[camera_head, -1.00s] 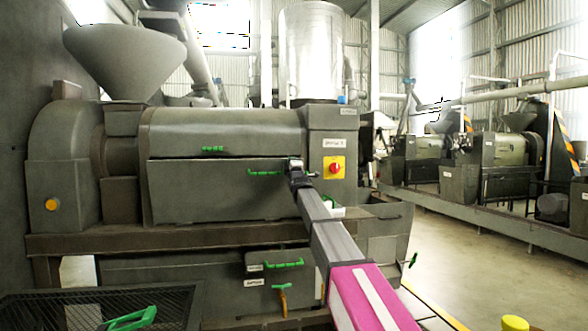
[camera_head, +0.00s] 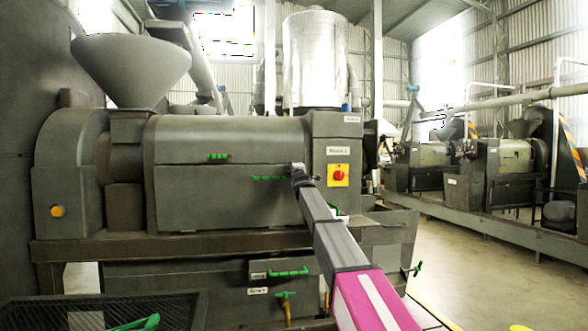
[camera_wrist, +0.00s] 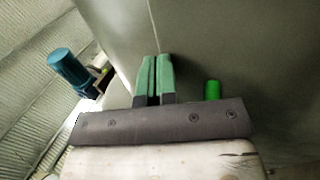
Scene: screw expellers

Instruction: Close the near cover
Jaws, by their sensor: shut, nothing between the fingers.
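The near expeller has a grey curved upper cover (camera_head: 230,135) with a small green handle (camera_head: 217,156). Below it is a flat front panel (camera_head: 225,200) with a longer green handle (camera_head: 270,178) near its top right. A dark line runs between the two; I cannot tell whether either is fully closed. My gripper (camera_head: 298,170) is at the right end of the longer handle, close to the panel. In the wrist view its green fingers (camera_wrist: 152,78) are together and empty, before a grey surface with a seam. A green peg-like part (camera_wrist: 212,90) stands right of them.
A red and yellow switch (camera_head: 338,175) is right of my gripper. A grey hopper (camera_head: 130,70) tops the machine's left end. Lower green handles (camera_head: 288,271) and a mesh tray (camera_head: 50,315) are below. Open floor (camera_head: 460,250) lies right. A blue motor (camera_wrist: 68,70) shows in the wrist view.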

